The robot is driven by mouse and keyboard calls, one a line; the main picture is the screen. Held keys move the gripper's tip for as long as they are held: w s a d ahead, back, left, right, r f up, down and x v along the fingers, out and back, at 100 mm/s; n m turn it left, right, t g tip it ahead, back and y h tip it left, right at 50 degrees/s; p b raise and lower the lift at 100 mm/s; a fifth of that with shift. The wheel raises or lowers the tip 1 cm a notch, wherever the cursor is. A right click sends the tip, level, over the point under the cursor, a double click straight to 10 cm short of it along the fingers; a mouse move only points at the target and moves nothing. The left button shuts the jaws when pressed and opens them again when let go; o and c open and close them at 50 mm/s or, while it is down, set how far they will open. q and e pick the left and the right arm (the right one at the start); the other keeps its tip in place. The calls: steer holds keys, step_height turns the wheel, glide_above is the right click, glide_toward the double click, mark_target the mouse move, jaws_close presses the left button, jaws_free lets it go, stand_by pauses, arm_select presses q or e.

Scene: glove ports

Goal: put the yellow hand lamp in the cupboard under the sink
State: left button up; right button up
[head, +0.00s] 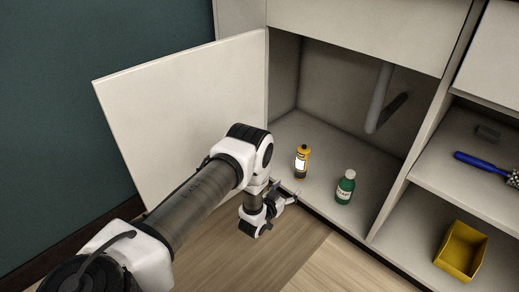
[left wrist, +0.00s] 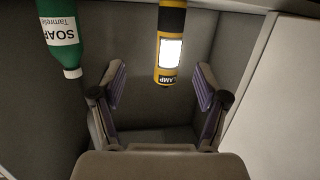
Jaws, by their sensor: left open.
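The yellow hand lamp (head: 302,161), with black ends and a bright white panel, stands upright on the floor of the open cupboard under the sink (head: 325,185). It also shows in the left wrist view (left wrist: 171,22), where it appears upside down, just beyond the fingertips and not touching them. My left gripper (head: 287,194) is at the cupboard's front edge, close to the lamp. In the left wrist view its fingers (left wrist: 160,86) are spread wide with nothing between them. My right gripper is not in view.
A green soap bottle (head: 345,187) stands right of the lamp on the cupboard floor. The open white door (head: 180,95) is left of my arm. A grey drain pipe (head: 378,100) hangs behind. Open shelves at right hold a blue brush (head: 482,164) and a yellow bin (head: 461,249).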

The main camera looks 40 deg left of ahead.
arm_select(q)
steer(key=s+d+f+g, duration=0.2)
steer(key=s+d+g, duration=0.15)
steer(key=s, duration=0.45)
steer(key=s+d+f+g+h, duration=0.1)
steer(key=s+d+f+g, duration=0.2)
steer(key=s, duration=0.5)
steer(key=s+d+f+g, duration=0.1)
steer(key=s+d+g, duration=0.3)
steer(key=s, duration=0.5)
steer(key=s+r+g, duration=0.4)
steer(key=s+g, duration=0.1)
steer(key=s, duration=0.8)
steer(key=shift+s+m, duration=0.15)
steer(key=shift+m, duration=0.15)
